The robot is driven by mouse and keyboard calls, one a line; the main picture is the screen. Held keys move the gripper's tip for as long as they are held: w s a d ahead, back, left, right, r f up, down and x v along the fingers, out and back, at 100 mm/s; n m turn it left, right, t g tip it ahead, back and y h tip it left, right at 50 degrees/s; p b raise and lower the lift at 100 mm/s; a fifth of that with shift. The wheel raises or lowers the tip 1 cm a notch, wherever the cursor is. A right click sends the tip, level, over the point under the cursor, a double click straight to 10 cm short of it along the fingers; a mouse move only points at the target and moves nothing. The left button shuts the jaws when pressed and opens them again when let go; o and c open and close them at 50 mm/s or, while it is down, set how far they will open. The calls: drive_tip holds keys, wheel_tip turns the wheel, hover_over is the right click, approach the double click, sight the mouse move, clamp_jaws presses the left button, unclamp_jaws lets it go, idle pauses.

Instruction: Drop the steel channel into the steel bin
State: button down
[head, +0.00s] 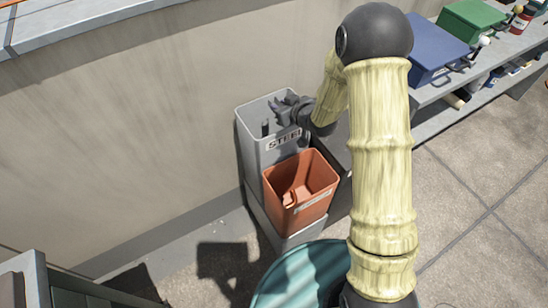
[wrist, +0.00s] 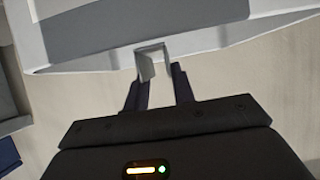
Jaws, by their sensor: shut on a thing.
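The steel bin (head: 261,157) is a tall grey bin with a label reading STEEL on its front, standing against the wall. My gripper (head: 284,108) is over its open top in the head view. In the wrist view my gripper (wrist: 159,82) is shut on the steel channel (wrist: 147,66), a short pale-grey U-shaped piece whose open end shows. The grey bin's pale rim (wrist: 225,57) crosses the top of the wrist view, close to the channel. The head view does not show the channel clearly. The bottom of the steel bin is hidden.
An orange bin (head: 321,204) with a small orange piece inside stands directly in front of the steel bin. A teal round container (head: 290,280) is nearer. A bench at the right holds a blue box (head: 436,47) and a green box (head: 474,17).

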drive_tip(key=shift+d, duration=0.1)
drive_tip(key=c, duration=1.1)
unclamp_jaws()
drive_tip(key=shift+d, duration=0.15)
drive_tip(key=shift+s, duration=0.1)
drive_tip(key=p+v, duration=0.1)
drive_tip(key=v, duration=1.6)
drive_tip(key=shift+s+r, duration=0.15)
drive_tip(key=shift+d, duration=0.15)
